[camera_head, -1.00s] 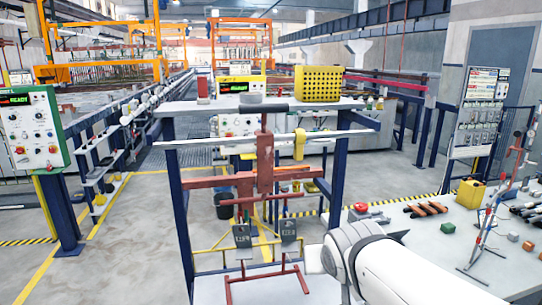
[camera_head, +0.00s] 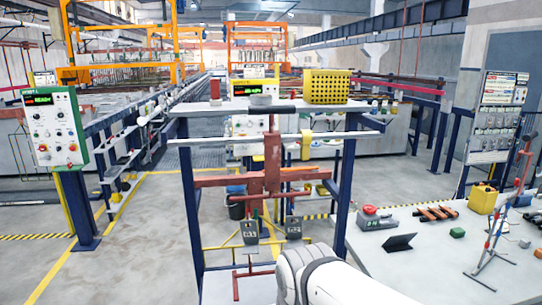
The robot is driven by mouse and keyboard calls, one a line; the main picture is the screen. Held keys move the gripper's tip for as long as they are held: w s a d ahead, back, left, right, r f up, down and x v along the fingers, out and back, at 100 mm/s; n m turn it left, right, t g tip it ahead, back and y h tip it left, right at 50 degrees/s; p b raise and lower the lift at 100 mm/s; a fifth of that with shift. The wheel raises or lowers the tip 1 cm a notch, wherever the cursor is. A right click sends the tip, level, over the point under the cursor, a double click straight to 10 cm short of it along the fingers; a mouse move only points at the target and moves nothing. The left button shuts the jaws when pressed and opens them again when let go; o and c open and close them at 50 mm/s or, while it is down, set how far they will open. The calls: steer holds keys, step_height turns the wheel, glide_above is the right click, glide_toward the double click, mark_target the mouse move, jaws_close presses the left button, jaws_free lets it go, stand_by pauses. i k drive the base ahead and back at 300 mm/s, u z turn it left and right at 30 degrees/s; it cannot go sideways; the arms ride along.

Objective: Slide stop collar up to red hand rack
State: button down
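The red hand rack (camera_head: 272,165) hangs upright at the white horizontal bar (camera_head: 225,140) of a blue frame, with red cross arms lower down. A yellow piece (camera_head: 306,145) sits at the bar a little right of the rack's red upright, with a visible gap between them. It looks like the stop collar, but I cannot be sure. My white arm (camera_head: 318,278) rises from the bottom edge, in front of the frame's lower right part. My gripper is not visible, so its opening and anything in it are hidden.
The blue frame's right post (camera_head: 345,190) stands close beyond my arm. A control cabinet (camera_head: 55,130) stands left. Open floor lies between.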

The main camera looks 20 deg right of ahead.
mark_target(305, 151)
steer(key=u, duration=0.1)
steer(key=k, duration=1.45)
steer(key=z, duration=0.3)
steer(key=i, duration=1)
steer(key=z, duration=0.05)
